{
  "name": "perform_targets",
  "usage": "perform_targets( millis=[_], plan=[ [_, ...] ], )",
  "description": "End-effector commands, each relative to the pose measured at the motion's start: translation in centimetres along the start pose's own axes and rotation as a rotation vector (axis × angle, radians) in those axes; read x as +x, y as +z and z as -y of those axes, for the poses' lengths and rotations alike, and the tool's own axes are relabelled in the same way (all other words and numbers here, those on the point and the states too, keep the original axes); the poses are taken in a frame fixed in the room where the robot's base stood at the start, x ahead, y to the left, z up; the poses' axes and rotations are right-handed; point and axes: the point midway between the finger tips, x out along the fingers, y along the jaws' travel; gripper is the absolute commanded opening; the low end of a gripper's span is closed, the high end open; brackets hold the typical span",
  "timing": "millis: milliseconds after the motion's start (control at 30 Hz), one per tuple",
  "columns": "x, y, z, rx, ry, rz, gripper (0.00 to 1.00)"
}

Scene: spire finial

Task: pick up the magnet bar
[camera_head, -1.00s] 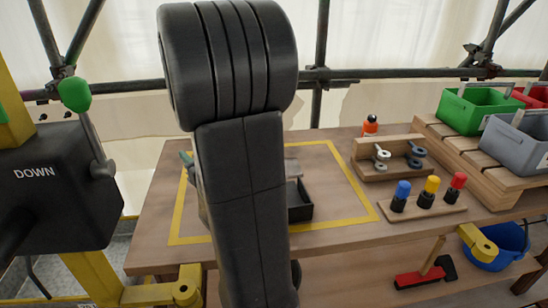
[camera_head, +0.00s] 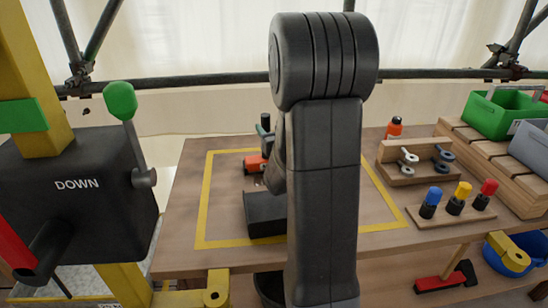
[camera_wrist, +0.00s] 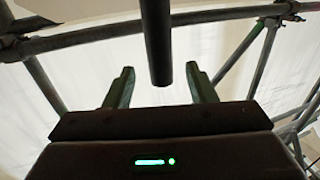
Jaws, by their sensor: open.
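I cannot pick out the magnet bar with certainty in either view. In the wrist view my gripper (camera_wrist: 160,88) is open, with its two green fingers apart. A dark round bar (camera_wrist: 157,40) comes down from the top edge and its lower end shows between the fingers; I cannot tell how far off it is or whether it is part of the scaffold. Nothing is seen held. In the head view my arm stands upright across the middle and hides part of the table (camera_head: 186,210). An orange-red and dark object (camera_head: 256,163) shows left of my arm.
A dark open box (camera_head: 265,214) sits inside the yellow tape outline, partly behind my arm. A wooden rack (camera_head: 414,160) and blue, yellow and red knobbed pieces stand at right. A black box marked DOWN (camera_head: 75,180) with a green-topped lever fills the left. Scaffold tubes (camera_head: 200,85) run behind.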

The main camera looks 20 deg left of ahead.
Motion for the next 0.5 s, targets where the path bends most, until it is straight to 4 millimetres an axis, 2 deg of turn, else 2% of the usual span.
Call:
perform_targets(
  millis=[100,233,500],
  plan=[
    [2.0,0.0,0.1,-0.001,-0.003,0.001,0.51],
    [3.6,0.0,0.1,-0.001,-0.002,0.001,0.51],
    [4.2,0.1,0.1,0.0,0.0,0.001,0.51]
  ],
)
